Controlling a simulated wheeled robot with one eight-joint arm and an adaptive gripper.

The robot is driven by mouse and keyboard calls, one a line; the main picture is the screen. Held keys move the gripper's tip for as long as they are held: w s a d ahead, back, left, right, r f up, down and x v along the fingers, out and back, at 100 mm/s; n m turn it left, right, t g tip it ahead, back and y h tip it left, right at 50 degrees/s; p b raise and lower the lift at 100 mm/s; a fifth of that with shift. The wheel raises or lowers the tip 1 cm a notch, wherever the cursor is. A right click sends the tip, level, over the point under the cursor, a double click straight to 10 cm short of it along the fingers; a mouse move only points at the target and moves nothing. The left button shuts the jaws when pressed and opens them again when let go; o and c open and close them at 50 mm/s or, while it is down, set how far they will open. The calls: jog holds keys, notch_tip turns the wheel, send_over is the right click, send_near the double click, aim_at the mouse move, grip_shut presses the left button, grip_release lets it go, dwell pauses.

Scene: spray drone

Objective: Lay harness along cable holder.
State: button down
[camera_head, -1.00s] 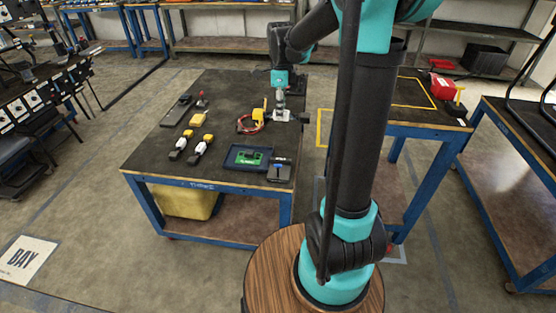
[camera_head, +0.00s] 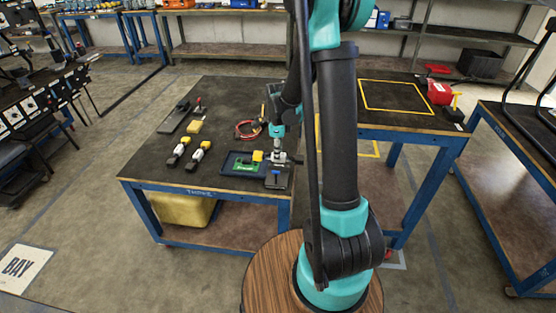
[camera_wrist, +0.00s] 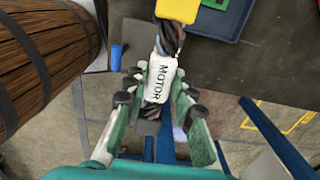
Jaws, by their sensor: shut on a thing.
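My gripper (camera_head: 279,158) is shut on the white sleeve of the harness (camera_wrist: 161,80), which is marked MOTOR. Dark twisted wires run from the sleeve to the harness's yellow block (camera_wrist: 198,8), which also shows left of my gripper in the head view (camera_head: 258,156). The yellow block overlaps the upper right of a blue tray (camera_head: 226,168) that holds a green board (camera_head: 243,167). A dark device (camera_head: 279,179) with a blue part is just below my gripper in the picture. I cannot tell for sure which part is the cable holder, or whether the harness touches anything.
A red cable coil (camera_head: 248,130) lies behind the tray. Two white-and-black tools with yellow ends (camera_head: 197,155), a yellow block (camera_head: 194,127) and a dark case (camera_head: 174,118) lie to the left. A second table (camera_head: 400,118) stands right. The left front of the work table is clear.

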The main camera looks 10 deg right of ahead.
jog(key=shift+f, duration=1.65)
jog(key=shift+f, duration=0.15)
jog(key=shift+f, duration=0.3)
jog(key=shift+f, duration=0.15)
jog(key=c, duration=1.3)
grip_release()
jog(key=shift+o, duration=0.2)
